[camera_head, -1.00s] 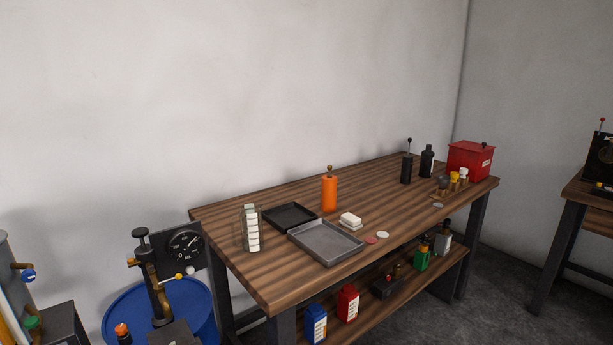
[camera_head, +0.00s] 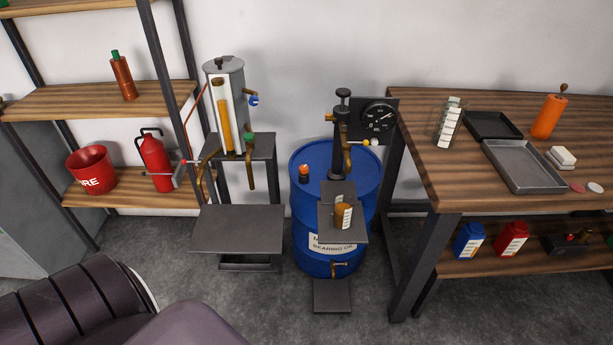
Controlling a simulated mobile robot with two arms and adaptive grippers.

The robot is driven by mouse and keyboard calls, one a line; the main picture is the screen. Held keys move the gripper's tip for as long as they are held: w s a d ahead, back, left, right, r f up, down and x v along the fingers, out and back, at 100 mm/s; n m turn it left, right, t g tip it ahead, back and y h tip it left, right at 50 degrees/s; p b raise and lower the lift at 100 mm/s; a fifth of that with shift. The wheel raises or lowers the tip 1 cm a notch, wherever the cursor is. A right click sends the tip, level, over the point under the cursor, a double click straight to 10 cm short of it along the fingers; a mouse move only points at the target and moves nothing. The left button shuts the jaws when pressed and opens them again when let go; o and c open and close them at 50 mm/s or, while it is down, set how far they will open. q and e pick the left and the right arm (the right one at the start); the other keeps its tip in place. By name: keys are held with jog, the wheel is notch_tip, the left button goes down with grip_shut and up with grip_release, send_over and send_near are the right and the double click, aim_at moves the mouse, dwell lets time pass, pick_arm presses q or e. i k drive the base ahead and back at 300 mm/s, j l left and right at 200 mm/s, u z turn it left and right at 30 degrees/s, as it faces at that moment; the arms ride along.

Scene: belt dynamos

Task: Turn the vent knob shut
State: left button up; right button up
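A blue oil drum (camera_head: 309,213) labelled for bearing oil stands on the floor between a metal stand and the workbench. On its top are a black hand pump (camera_head: 341,128) and a small dark fitting with an orange-red top (camera_head: 304,173). A small yellow knob (camera_head: 367,142) sits by the pump's brass spout. A cylindrical oil tank (camera_head: 224,88) has a blue knob (camera_head: 253,100) and a green knob (camera_head: 248,136). I cannot tell which of these is the vent knob. Neither of my grippers is in view.
A round gauge (camera_head: 379,117) is beside the pump. The wooden workbench (camera_head: 430,180) is at right. A shelf at left holds a red bucket (camera_head: 90,170) and extinguisher (camera_head: 155,160). Grey floor lies in front.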

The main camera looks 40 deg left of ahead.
aim_at(304, 170)
jog(key=u, duration=0.75)
